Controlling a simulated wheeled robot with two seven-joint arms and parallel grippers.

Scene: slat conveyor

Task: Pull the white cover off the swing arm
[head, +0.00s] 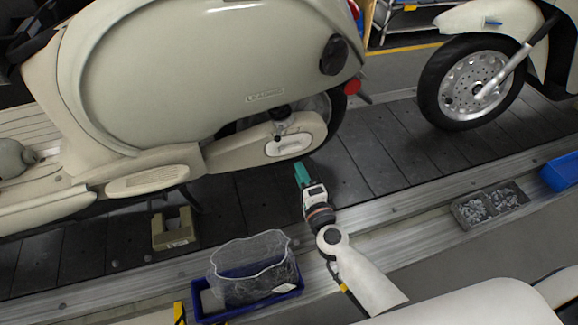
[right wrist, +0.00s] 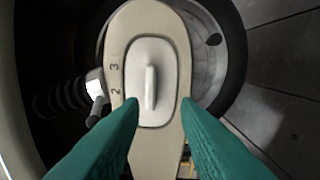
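The white cover (right wrist: 148,104) is a rounded plate with a raised rib down its middle. It sits on the beige swing arm (right wrist: 165,22). In the head view the cover (head: 284,146) shows on the swing arm (head: 235,150) at the rear of the beige scooter. My right gripper (head: 302,175) is just below and right of the cover in the head view, apart from it. In the right wrist view its green fingers (right wrist: 160,110) are spread, one on each side of the cover's lower part, with nothing between them. My left gripper is not in view.
A blue bin with a clear bag (head: 204,300) stands on the conveyor's near edge. A metal tray of small parts (head: 490,204) and a blue bin (head: 562,172) lie further right. A second scooter's front wheel (head: 470,85) stands behind. Dark slats (head: 385,150) between are clear.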

